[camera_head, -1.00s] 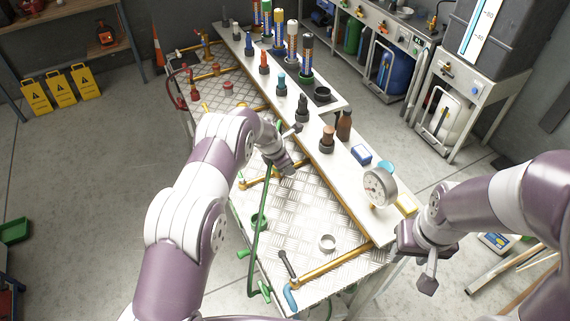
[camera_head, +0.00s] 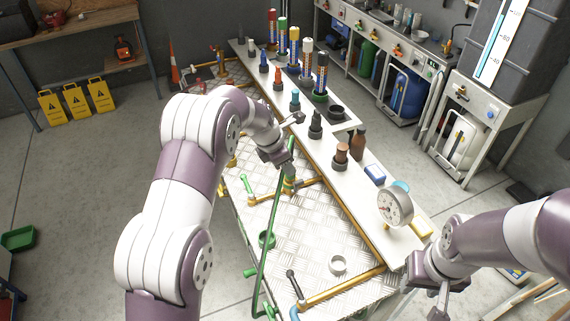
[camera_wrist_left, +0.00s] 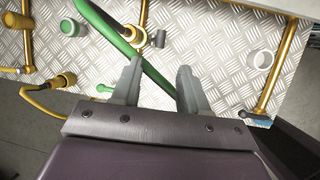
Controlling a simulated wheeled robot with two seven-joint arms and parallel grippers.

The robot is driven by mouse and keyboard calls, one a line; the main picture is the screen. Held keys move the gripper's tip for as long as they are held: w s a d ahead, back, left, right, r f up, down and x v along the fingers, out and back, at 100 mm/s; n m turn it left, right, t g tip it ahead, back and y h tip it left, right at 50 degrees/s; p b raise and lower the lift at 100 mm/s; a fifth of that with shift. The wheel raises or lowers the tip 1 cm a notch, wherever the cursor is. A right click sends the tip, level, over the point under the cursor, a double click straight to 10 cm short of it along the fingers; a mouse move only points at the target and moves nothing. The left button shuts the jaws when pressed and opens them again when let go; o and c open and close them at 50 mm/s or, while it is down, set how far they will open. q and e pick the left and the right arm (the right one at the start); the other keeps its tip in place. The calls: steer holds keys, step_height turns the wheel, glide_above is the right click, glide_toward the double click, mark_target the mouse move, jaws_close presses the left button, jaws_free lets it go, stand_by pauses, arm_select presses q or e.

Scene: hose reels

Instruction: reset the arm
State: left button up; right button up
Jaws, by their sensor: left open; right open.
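My left arm comes in from the left over the metal work table (camera_head: 310,235). Its gripper (camera_head: 283,160) hangs above the table near the upper end of a green hose (camera_head: 272,235). In the left wrist view the left gripper's fingers (camera_wrist_left: 160,82) are apart, and the green hose (camera_wrist_left: 118,35) passes behind them; nothing is clearly held. My right gripper (camera_head: 428,298) is open and empty, off the table's right edge, tilted downward.
A white shelf with bottles and coloured cylinders runs along the table, with a round gauge (camera_head: 394,208) near my right arm. Brass pipes (camera_head: 345,285) and a white ring (camera_head: 338,264) lie on the plate.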

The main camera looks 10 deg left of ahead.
arm_select(q)
steer(key=shift+r, duration=0.1)
stand_by(0.4)
steer(key=s+a+f+m+g+y+b, duration=0.1)
steer(key=s+a+m+b, duration=0.1)
steer(key=s+m, duration=1)
steer(key=s+a+f+m+g+y+b, duration=0.1)
steer(key=s+m+b, duration=0.3)
steer(key=s+m, duration=0.9)
steer(key=s+a, duration=0.1)
steer(key=s, duration=0.4)
steer(key=shift+f+g+y, duration=0.3)
steer(key=shift+f+y, duration=0.05)
steer(key=shift+y, duration=0.05)
steer(key=shift+s+a, duration=0.1)
steer(key=shift+s, duration=0.15)
steer(key=shift+w, duration=0.1)
steer(key=shift+c, duration=0.2)
